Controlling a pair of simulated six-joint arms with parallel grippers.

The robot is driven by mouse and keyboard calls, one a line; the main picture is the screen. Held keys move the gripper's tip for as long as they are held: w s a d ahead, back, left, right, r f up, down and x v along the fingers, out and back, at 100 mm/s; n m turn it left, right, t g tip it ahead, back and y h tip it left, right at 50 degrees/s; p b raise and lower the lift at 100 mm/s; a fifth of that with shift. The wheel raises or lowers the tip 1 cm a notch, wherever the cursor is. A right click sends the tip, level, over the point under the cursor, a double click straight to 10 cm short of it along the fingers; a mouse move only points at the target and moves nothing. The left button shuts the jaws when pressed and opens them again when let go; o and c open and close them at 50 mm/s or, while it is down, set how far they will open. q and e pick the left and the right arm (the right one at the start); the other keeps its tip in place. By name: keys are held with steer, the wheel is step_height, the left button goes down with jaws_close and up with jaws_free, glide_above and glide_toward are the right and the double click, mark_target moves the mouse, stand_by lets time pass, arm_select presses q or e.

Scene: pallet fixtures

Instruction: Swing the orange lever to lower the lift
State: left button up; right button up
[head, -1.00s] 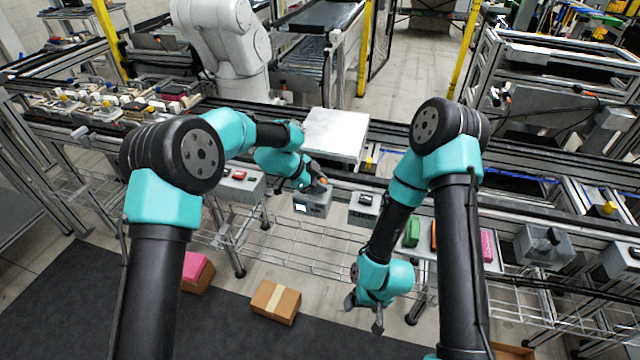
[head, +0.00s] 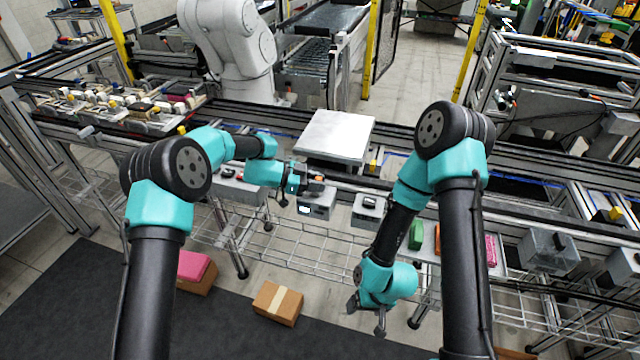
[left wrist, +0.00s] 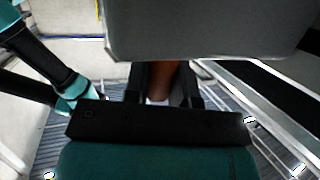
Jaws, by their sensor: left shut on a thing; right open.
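The orange lever (head: 317,178) sits on a small grey box (head: 317,208) at the front edge of the conveyor line. My left gripper (head: 309,184) is shut on the lever, reaching in from the left above the box. In the left wrist view an orange-brown part of the lever (left wrist: 157,82) shows between the dark fingers; its lower end is hidden. The lift's pale flat platform (head: 337,135) is behind the box. My right gripper (head: 366,318) is open and empty, hanging low in front of the line.
Other grey control boxes stand along the front edge, one just right (head: 368,208) of the lever box. A tray with green and pink blocks (head: 416,236) is further right. A wire shelf (head: 290,240) runs below. Cardboard boxes (head: 277,303) lie on the floor.

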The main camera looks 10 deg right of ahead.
arm_select(q)
steer(key=shift+w+a+h, duration=0.1)
steer(key=shift+a+h, duration=0.1)
steer(key=shift+h, duration=0.3)
jaws_close()
steer(key=o, duration=0.9)
jaws_free()
steer(key=v, duration=1.7)
steer(key=shift+w+a+f, duration=0.2)
